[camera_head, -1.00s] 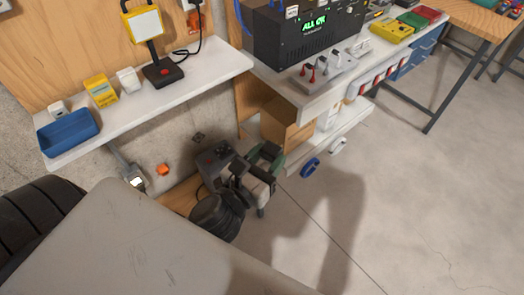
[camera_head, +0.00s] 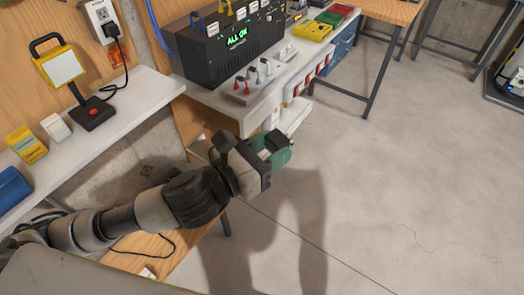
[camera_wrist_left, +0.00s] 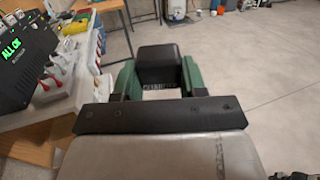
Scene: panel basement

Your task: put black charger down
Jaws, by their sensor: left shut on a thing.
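My left gripper (camera_head: 279,146), with green fingers, is shut on the black charger (camera_head: 270,140). It holds the charger in the air, over the floor in front of the white counter. My right gripper is not in view.
At left, a white shelf (camera_head: 105,130) holds a yellow lamp (camera_head: 62,68) and a blue bin (camera_head: 12,190).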

